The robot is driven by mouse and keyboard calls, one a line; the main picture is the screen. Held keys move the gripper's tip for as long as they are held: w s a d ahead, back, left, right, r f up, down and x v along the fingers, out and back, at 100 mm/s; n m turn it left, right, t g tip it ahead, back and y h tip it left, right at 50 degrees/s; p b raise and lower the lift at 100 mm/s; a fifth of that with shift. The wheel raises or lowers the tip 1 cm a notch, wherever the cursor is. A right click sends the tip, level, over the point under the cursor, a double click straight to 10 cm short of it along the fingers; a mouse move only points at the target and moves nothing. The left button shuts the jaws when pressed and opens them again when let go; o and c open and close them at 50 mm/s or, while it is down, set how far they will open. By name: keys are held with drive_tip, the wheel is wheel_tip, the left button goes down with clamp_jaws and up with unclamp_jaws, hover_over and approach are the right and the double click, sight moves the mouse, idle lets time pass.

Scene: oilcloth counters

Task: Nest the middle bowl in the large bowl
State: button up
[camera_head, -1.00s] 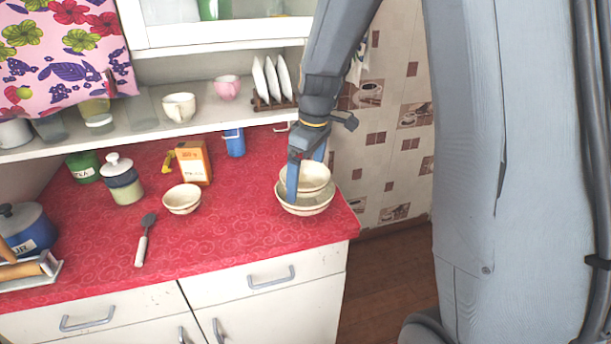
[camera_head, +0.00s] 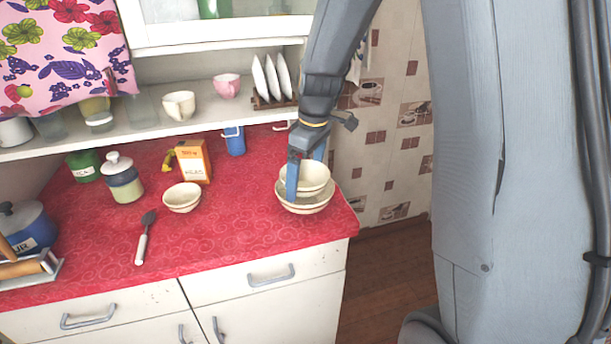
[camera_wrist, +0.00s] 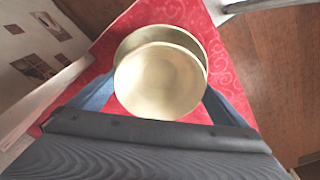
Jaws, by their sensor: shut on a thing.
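The middle bowl (camera_head: 312,176) is cream and held upright between the blue fingers of my gripper (camera_head: 304,178). My gripper is shut on it. The large bowl (camera_head: 304,208), also cream, stands on the red counter directly below, near the right front corner. The middle bowl overlaps the large bowl's opening; I cannot tell whether it touches the inside. In the wrist view the middle bowl (camera_wrist: 159,82) covers most of the large bowl (camera_wrist: 143,37), whose rim shows beyond its far edge. A smaller cream bowl (camera_head: 182,198) stands apart to the left.
The red counter (camera_head: 225,240) is clear in front of the bowls. An orange box (camera_head: 194,161), a blue mug (camera_head: 234,141) and a lidded jar (camera_head: 122,180) stand behind. A spatula (camera_head: 144,240) lies left of the small bowl. A shelf (camera_head: 150,128) with cups overhangs the back.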

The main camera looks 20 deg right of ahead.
drive_tip(key=o, duration=0.8)
drive_tip(key=shift+s+f, duration=0.25)
drive_tip(key=shift+f, duration=0.2)
drive_tip(key=shift+r, duration=0.1)
drive_tip(key=shift+w+r, duration=0.15)
drive_tip(key=shift+r, duration=0.1)
drive_tip(key=r, duration=0.2)
drive_tip(key=r+b, duration=0.1)
drive_tip(key=r, duration=0.2)
drive_tip(key=r+b, duration=0.1)
drive_tip(key=r, duration=0.2)
drive_tip(key=shift+s+d, duration=0.25)
drive_tip(key=shift+d, duration=0.1)
drive_tip(key=shift+f, duration=0.1)
drive_tip(key=s+f+m, duration=0.3)
drive_tip(key=s, duration=0.2)
drive_tip(key=s+f+m, duration=0.3)
drive_tip(key=s+f, duration=0.1)
drive_tip(key=s, duration=0.2)
drive_tip(key=s+a+f+m+h+b, duration=0.1)
drive_tip(key=s+f+m, duration=0.2)
drive_tip(key=s+f, duration=0.1)
drive_tip(key=shift+s+f, duration=0.25)
drive_tip(key=shift+s, duration=0.45)
